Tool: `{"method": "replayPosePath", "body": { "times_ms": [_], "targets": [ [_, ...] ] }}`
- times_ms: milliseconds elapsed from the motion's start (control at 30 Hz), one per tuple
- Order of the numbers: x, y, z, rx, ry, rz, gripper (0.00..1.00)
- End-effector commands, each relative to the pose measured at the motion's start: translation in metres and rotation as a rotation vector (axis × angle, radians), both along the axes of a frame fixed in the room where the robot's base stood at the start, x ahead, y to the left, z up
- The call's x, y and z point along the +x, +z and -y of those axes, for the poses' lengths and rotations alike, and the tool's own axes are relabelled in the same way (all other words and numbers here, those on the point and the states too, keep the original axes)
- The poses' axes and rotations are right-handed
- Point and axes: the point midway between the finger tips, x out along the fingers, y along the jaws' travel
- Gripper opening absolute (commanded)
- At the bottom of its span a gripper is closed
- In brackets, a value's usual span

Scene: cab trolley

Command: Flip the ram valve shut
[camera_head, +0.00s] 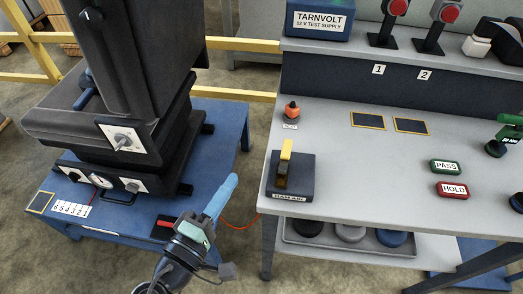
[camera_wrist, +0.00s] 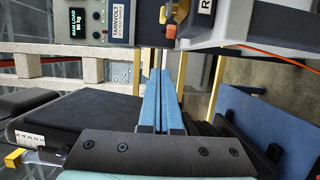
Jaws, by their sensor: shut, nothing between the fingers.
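The ram valve (camera_head: 292,178) is a dark box at the left front corner of the grey bench, with a label on its front that seems to read RAM AIR. Its yellow lever (camera_head: 286,150) stands nearly upright from the box. My gripper (camera_head: 231,180) has blue fingers and is shut and empty, left of the valve and apart from it. In the wrist view the fingers (camera_wrist: 163,78) lie side by side, pointing away from the camera. A label starting with R (camera_wrist: 206,5) is cut off at the top there; I cannot tell whether it is the valve's.
A black seat (camera_head: 115,110) on a blue platform (camera_head: 225,125) stands at the left. The grey bench (camera_head: 380,165) holds an orange knob (camera_head: 291,111), a PASS block (camera_head: 446,167) and a HOLD block (camera_head: 452,190). A tray (camera_head: 350,247) sits below. A narrow gap separates platform and bench.

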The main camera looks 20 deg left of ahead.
Motion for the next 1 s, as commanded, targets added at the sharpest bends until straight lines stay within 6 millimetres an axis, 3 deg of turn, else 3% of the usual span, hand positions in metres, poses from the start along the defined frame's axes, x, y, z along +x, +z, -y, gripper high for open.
{"method": "replayPosePath", "body": {
  "times_ms": [167,567,700,1000],
  "targets": [
    [0.020,0.002,0.001,0.000,-0.004,0.003,0.00],
    [0.103,0.002,0.003,0.002,-0.003,0.001,0.00],
    [0.104,0.001,0.028,0.000,-0.005,-0.002,0.00],
    [0.108,0.000,0.042,0.001,-0.001,0.000,0.00]
  ]
}}
